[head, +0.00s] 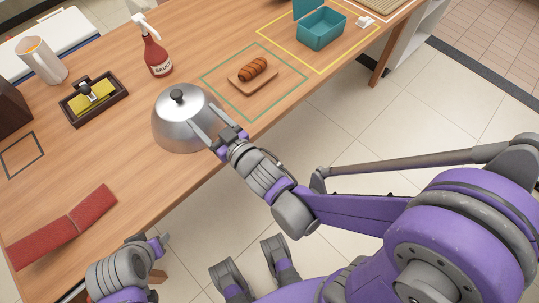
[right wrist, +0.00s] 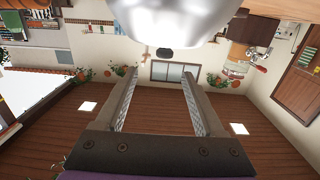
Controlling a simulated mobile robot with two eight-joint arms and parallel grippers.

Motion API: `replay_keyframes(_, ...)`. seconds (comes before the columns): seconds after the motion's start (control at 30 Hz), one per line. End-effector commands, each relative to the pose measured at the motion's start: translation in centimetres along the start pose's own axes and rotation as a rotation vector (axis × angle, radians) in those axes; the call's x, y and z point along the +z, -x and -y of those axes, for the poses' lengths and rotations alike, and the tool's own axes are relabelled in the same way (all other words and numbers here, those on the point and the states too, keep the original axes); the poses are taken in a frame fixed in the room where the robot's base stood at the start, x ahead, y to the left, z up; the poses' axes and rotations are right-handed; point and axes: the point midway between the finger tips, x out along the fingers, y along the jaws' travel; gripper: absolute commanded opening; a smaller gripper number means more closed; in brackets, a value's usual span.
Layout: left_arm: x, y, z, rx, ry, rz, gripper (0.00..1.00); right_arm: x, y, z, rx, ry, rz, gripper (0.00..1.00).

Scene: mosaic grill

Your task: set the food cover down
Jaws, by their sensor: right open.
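The food cover (head: 172,128) is a shiny silver dome with a dark knob on top. It appears to sit upright on the wooden table, left of the green outlined square. My right gripper (head: 205,112) is at the dome's right side, its two fingers apart and nothing between them. In the right wrist view the cover (right wrist: 180,14) shows at the top edge, beyond the open fingers (right wrist: 160,98); whether they touch it I cannot tell. My left gripper (head: 158,245) is low at the left, by the table's front edge; its jaws are unclear.
A wooden board (head: 240,82) with a grilled sausage (head: 253,69) lies inside the green outline (head: 222,102). A sauce bottle (head: 156,55), a dark tray (head: 72,117) and a pitcher (head: 40,62) stand behind. A red cloth (head: 60,228) lies front left. A teal box (head: 322,30) is at the far right.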

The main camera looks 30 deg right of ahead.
Motion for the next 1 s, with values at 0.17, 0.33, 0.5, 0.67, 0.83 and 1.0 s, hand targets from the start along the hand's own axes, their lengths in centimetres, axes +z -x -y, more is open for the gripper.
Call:
replay_keyframes(0.17, 0.0, 0.0, 0.0, 0.000, 0.000, 0.000, 0.50, 2.8, 3.1, -4.8, 0.152, -0.014, 0.262, 0.71)
replay_keyframes(0.33, 0.0, 0.0, 0.0, 0.000, 0.000, 0.000, 0.50, 7.1, 10.8, -8.0, 0.272, -0.066, 0.658, 0.71)
replay_keyframes(0.5, 0.0, 0.0, 0.0, 0.000, 0.000, 0.000, 0.50, 9.8, 18.5, -7.4, 0.280, -0.132, 0.966, 0.71)
replay_keyframes(0.67, 0.0, 0.0, 0.0, 0.000, 0.000, 0.000, 0.50, 10.6, 22.1, -6.4, 0.260, -0.169, 1.098, 0.71)
replay_keyframes(0.83, 0.0, 0.0, 0.0, 0.000, 0.000, 0.000, 0.50, 10.7, 22.5, -6.2, 0.255, -0.173, 1.118, 0.71)
replay_keyframes(1.0, 0.0, 0.0, 0.0, 0.000, 0.000, 0.000, 0.50, 10.7, 22.5, -6.2, 0.255, -0.173, 1.116, 0.71)
